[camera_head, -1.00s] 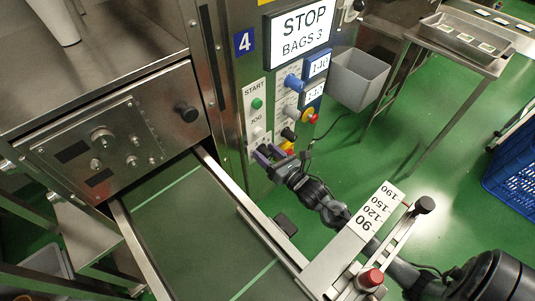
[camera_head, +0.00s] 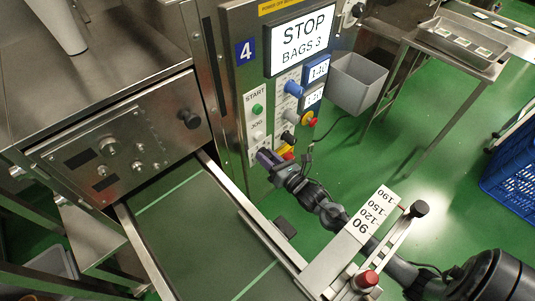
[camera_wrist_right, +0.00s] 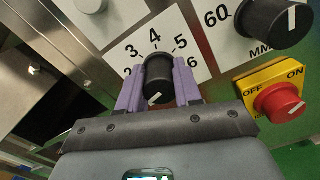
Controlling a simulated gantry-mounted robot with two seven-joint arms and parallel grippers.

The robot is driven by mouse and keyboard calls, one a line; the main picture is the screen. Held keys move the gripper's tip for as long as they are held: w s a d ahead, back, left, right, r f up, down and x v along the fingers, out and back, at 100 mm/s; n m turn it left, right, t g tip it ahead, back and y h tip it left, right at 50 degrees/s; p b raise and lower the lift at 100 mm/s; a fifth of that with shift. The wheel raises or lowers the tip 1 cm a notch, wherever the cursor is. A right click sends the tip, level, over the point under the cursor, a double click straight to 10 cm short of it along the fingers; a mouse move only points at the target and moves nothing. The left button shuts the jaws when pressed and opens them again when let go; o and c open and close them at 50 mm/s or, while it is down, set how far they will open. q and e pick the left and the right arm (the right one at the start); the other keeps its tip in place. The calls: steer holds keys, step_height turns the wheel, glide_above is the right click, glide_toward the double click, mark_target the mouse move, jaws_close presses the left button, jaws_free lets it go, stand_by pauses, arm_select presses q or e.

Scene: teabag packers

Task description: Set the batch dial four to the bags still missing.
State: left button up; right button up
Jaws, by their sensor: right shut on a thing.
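The batch dial (camera_wrist_right: 157,72) is a black knob with a white line, on a white plate (camera_wrist_right: 190,43) with numbers from 2 to 6. In the right wrist view its white line points down and slightly left, away from the numbers. My right gripper (camera_wrist_right: 158,88) has its purple fingers on both sides of this knob, shut on it. In the head view the right gripper (camera_head: 268,159) is at the low left of machine four's panel, and the dial is hidden there. The screen (camera_head: 303,40) reads STOP, BAGS 3. My left gripper is not in view.
A black MM knob (camera_wrist_right: 270,22) and a red knob on a yellow OFF/ON plate (camera_wrist_right: 277,101) are right of the dial. The green START button (camera_head: 257,109) is above the gripper. A conveyor belt (camera_head: 200,235) runs below, beside a scaled guide rail (camera_head: 365,222).

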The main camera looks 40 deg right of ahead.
steer(key=m+p, duration=0.2)
steer(key=p, duration=0.1)
steer(key=m+p, duration=0.2)
steer(key=p, duration=0.1)
steer(key=shift+w+d+r+m, duration=0.1)
steer(key=shift+r+m, duration=0.3)
steer(key=shift+f+m+p, duration=0.2)
steer(key=shift+m+p, duration=1.1)
steer(key=shift+p, duration=0.05)
steer(key=o, duration=1)
steer(key=shift+f, duration=0.15)
steer(key=shift+o, duration=0.2)
